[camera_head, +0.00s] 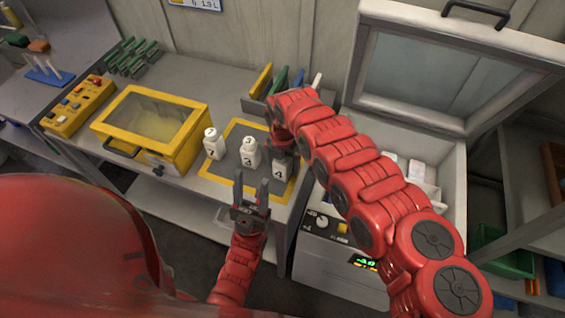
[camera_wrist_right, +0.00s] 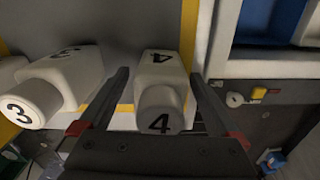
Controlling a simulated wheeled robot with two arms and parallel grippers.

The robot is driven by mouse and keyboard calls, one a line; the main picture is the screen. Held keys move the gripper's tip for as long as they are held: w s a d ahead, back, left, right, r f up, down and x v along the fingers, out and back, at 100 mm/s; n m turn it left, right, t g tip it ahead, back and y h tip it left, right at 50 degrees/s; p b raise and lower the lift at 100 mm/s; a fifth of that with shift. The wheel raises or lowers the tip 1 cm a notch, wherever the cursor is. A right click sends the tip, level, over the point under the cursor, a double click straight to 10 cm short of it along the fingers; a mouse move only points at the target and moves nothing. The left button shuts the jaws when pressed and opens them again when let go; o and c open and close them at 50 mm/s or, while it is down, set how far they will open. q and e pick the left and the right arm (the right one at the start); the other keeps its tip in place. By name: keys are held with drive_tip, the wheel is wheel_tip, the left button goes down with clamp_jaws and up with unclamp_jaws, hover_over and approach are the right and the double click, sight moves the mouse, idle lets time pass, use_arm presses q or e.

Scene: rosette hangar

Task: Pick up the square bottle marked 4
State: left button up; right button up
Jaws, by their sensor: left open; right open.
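The white square bottle marked 4 (camera_head: 280,170) stands on the bench, at the right end of a row of bottles. My right gripper (camera_head: 284,148) is over it, arm coming in from the right. In the right wrist view bottle 4 (camera_wrist_right: 161,95) lies between the open fingers of the right gripper (camera_wrist_right: 163,100), with a gap on both sides. My left gripper (camera_head: 251,190) is open and empty in front of the bench edge, below the bottle marked 3.
Bottle 3 (camera_head: 249,155) stands just left of bottle 4, and another white bottle (camera_head: 213,145) further left. A yellow-framed box (camera_head: 150,128) is left of the yellow-bordered mat (camera_head: 231,183). A grey machine with an open lid (camera_head: 441,82) stands close on the right.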

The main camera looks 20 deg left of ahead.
clamp_jaws()
idle(0.5)
